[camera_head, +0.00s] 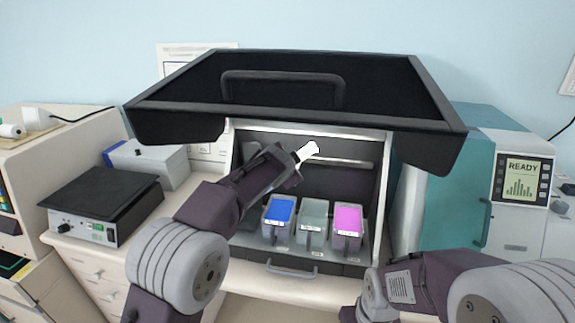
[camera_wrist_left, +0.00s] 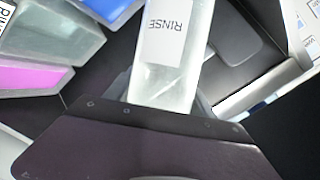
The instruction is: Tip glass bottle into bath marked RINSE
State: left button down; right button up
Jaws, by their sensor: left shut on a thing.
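My left gripper (camera_head: 287,166) is shut on a glass bottle (camera_head: 307,151), inside the open cabinet. In the left wrist view the bottle (camera_wrist_left: 170,55) is clear and has a white label reading RINSE. In the head view the bottle slants up and to the right, above the baths. Three baths stand in a row below: blue (camera_head: 279,211), clear grey (camera_head: 312,216) and pink (camera_head: 347,220). Their labels are too small to read in the head view. In the wrist view a partly cut-off label shows by the clear bath (camera_wrist_left: 48,38). My right gripper is out of view.
The cabinet's black raised hood (camera_head: 300,117) hangs over the work space. A handle (camera_head: 292,271) runs along its front edge. A black-topped hotplate (camera_head: 103,200) stands to the left. A teal machine reading READY (camera_head: 460,190) stands to the right.

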pick_arm(q)
jog(key=shift+s+d+r+n+h+p, duration=0.15)
jog(key=shift+d+r+n+h+p, duration=0.3)
jog(key=shift+p, duration=0.6)
jog(key=shift+s+d+r+n+h+p, duration=0.15)
jog(key=shift+d+r+h+p, duration=0.15)
jog(key=shift+r+p, duration=0.55)
jog(key=p, duration=0.2)
jog(key=shift+d+f+n+h+p, duration=0.1)
jog(key=shift+d+n+h+p, duration=0.2)
jog(key=shift+d+h, duration=0.1)
jog(key=shift+f, duration=0.1)
jog(key=shift+d, duration=0.1)
